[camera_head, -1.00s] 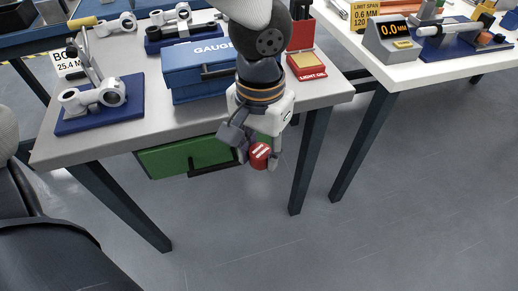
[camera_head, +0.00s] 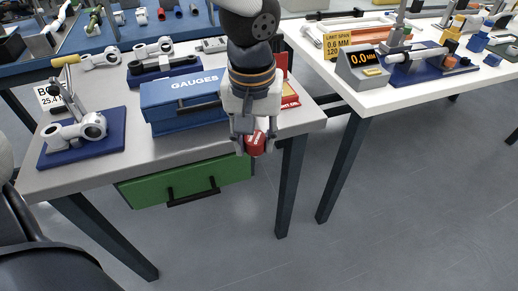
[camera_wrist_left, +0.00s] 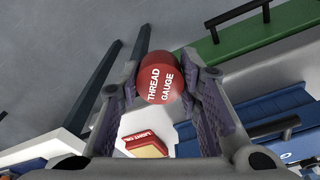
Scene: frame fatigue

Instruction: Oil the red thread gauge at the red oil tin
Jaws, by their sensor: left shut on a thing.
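The red thread gauge (camera_head: 255,144), a short round piece lettered THREAD GAUGE, is held between the fingers of my left gripper (camera_head: 254,147). The gauge (camera_wrist_left: 161,78) shows clearly between both fingers in the left wrist view. In the head view it appears just in front of the grey bench's front edge. The red oil tin (camera_head: 290,98) is on the bench near its right end, partly hidden behind my gripper. In the wrist view the tin (camera_wrist_left: 146,145) shows a LIGHT OIL label and a yellow top, apart from the gauge. My right gripper is not in view.
A blue GAUGES box (camera_head: 185,103) stands left of my gripper on the grey bench (camera_head: 210,143). A green drawer (camera_head: 150,188) is below. A blue stand with a metal part (camera_head: 85,148) is at left. A white table (camera_head: 400,90) with a gauge display stands at right.

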